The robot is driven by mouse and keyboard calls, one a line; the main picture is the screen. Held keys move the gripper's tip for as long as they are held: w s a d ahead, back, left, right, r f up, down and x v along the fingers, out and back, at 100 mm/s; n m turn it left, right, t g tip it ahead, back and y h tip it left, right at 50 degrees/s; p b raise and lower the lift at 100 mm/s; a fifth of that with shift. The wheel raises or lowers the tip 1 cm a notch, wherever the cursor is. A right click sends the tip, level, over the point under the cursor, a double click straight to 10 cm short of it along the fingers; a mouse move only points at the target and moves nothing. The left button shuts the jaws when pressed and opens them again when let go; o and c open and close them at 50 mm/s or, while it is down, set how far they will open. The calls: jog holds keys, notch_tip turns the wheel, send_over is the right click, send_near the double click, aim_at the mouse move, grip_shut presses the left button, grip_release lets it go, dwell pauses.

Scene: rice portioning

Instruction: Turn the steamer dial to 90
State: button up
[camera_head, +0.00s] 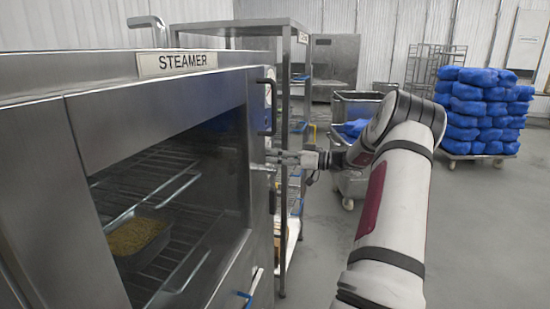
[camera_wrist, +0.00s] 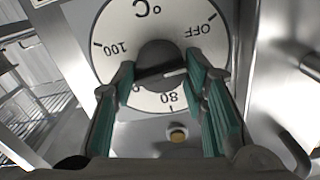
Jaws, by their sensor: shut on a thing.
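The steamer (camera_head: 150,97) fills the left of the head view, under a STEAMER label. The wrist view shows its white round dial (camera_wrist: 112,70) upside down, with °C, 100, OFF and 80 readable and another number partly hidden by a finger. My gripper (camera_wrist: 162,78) is shut on the dark knob (camera_wrist: 158,52), one teal-padded finger on each side. A light mark shows on the knob's right part, but I cannot tell what setting it points to. In the head view my gripper (camera_head: 280,157) reaches the steamer's right front side; the dial face is not clear there.
Inside the steamer are wire racks and a pan of grain (camera_head: 140,237). A dark handle (camera_head: 268,106) sticks out above my gripper. A metal rack (camera_head: 285,75) stands just beyond. Blue sacks (camera_head: 480,110) are stacked on a trolley at right. The floor at lower right is clear.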

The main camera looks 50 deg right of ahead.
jog(key=shift+f+m+p, duration=0.2)
jog(key=shift+m+p, duration=1.7)
jog(key=shift+m, duration=5.8)
jog(key=shift+f+m+p, duration=0.2)
jog(key=shift+m+p, duration=1.7)
jog(key=shift+m, duration=5.8)
jog(key=o, duration=1.1)
jog(key=shift+o, duration=0.2)
jog(key=shift+s+d, duration=0.1)
